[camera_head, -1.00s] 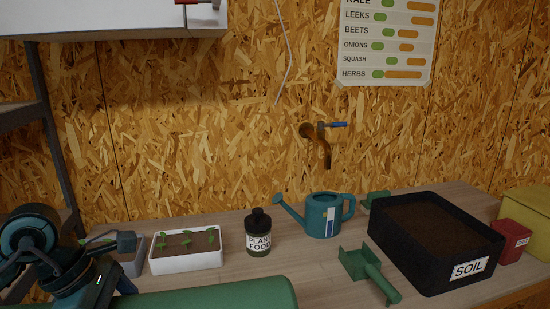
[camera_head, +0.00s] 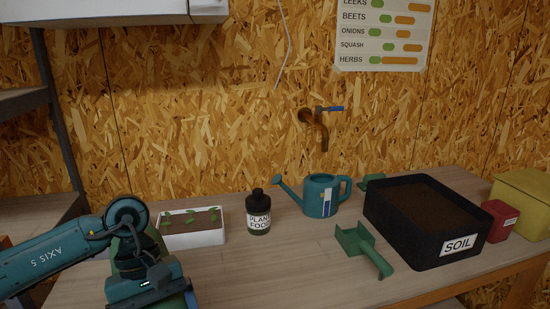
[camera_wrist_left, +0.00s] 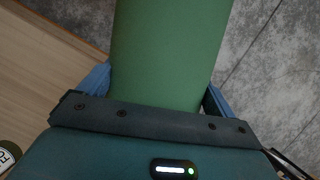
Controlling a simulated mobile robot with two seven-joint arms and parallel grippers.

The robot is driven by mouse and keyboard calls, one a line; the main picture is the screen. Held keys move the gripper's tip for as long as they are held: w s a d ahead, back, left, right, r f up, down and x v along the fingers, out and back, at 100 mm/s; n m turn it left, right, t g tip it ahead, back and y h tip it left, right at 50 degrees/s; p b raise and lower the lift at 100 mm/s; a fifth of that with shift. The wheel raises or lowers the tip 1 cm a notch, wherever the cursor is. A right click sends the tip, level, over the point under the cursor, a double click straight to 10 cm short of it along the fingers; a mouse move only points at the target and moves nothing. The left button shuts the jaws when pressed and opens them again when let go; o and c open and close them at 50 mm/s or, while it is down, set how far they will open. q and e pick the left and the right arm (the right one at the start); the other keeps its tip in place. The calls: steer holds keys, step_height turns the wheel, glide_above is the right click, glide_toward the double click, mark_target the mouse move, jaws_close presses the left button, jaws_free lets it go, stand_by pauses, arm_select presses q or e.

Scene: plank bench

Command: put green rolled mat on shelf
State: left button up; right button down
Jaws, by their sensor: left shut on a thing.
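The green rolled mat (camera_wrist_left: 170,45) fills the upper middle of the left wrist view, running away from the gripper over a grey floor. My left gripper (camera_wrist_left: 155,90) is shut on it, with a blue finger on each side. In the head view, my left gripper (camera_head: 160,298) is at the lower left by the bench's front edge; only a little of the mat shows around it. A dark metal rack with a shelf (camera_head: 22,101) stands at the far left, left of and behind the gripper. My right gripper is out of view.
On the bench (camera_head: 300,262) stand a white seedling tray (camera_head: 195,239), plant food bottle (camera_head: 258,214), watering can (camera_head: 320,196), green scoop (camera_head: 365,249) and black soil tub (camera_head: 430,225). A white cabinet (camera_head: 110,12) hangs at the upper left.

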arm_select(q)
steer(key=m, duration=0.2)
steer(key=m+y, duration=0.1)
steer(key=shift+w+a+f+m+y, duration=0.1)
steer(key=shift+w+f+m+y, duration=0.1)
steer(key=shift+f+m+y, duration=0.15)
steer(key=m, duration=0.1)
steer(key=m+y, duration=0.1)
steer(key=m, duration=0.1)
steer(key=shift+w+a+f+g, duration=0.15)
steer(key=shift+a+f+g, duration=0.15)
steer(key=shift+a+f, duration=0.1)
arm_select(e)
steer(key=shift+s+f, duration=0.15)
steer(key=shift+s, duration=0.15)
arm_select(q)
steer(key=shift+f, duration=0.1)
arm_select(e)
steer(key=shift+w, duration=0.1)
